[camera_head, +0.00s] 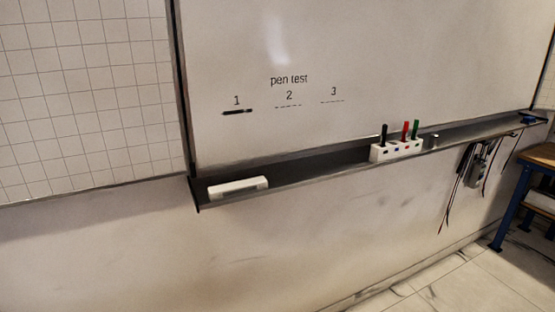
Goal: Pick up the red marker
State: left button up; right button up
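The red marker (405,130) stands upright in a white holder (380,155) on the dark ledge under the whiteboard, right of the middle in the head view. A black marker (384,133) stands to its left and a green marker (415,130) stands close to its right in the same holder. The lower part of the red marker is hidden inside the holder. Neither of my grippers shows in the head view.
The whiteboard (330,50) has "pen test" and a thick black stroke at number 1. A white eraser-like block (238,187) lies on the ledge (310,168) at the left. Dark cables (460,180) hang below the ledge. A blue-legged table (510,205) stands at the far right.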

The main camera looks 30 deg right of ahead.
aim_at(407, 123)
jog(key=z, duration=0.4)
jog(key=l+z, duration=0.1)
jog(key=z, duration=0.25)
jog(key=i+z, duration=0.1)
jog(key=z, duration=0.65)
jog(key=i+l+z, duration=0.15)
jog(key=i, duration=0.3)
